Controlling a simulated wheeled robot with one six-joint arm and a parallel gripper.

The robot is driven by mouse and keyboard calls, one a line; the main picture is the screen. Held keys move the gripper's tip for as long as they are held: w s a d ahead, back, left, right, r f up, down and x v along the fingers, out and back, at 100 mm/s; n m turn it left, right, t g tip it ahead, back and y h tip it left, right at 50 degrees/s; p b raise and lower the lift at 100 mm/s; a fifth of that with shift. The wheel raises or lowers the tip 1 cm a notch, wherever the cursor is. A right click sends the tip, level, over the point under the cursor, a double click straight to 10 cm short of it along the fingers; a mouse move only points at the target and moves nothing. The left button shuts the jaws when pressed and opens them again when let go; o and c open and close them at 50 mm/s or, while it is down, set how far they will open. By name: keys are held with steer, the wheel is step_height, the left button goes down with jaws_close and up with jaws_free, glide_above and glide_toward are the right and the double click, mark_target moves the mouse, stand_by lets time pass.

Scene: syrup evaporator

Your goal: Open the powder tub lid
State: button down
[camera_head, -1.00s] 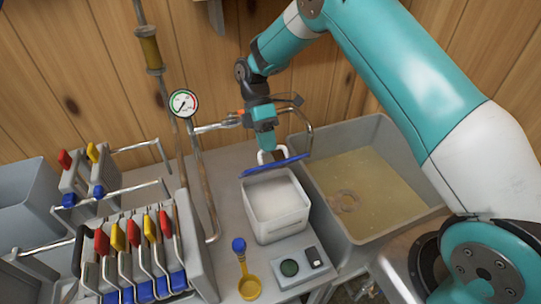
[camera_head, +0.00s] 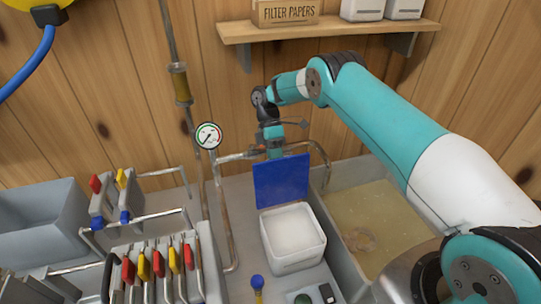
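The white powder tub (camera_head: 292,240) stands on the grey counter, filled with white powder. Its blue lid (camera_head: 282,181) stands up, nearly upright, at the tub's back edge, so the tub's mouth is uncovered. My gripper (camera_head: 274,152) is right behind the top edge of the lid, pointing down. The fingertips are partly hidden by the lid, so I cannot tell whether they are open or shut, or whether they touch it.
A pressure gauge (camera_head: 208,136) and pipes stand left of the lid. A grey basin (camera_head: 345,265) of cloudy liquid lies to the right. Levers with red, yellow and blue handles (camera_head: 158,264) are at the lower left. A wooden shelf (camera_head: 320,28) is above.

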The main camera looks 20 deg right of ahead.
steer(key=shift+a+f, duration=0.15)
steer(key=shift+f, duration=0.35)
steer(key=c, duration=1.2)
jaws_free()
steer(key=shift+o, duration=0.2)
steer(key=shift+w+r, duration=0.1)
steer(key=shift+r, duration=0.15)
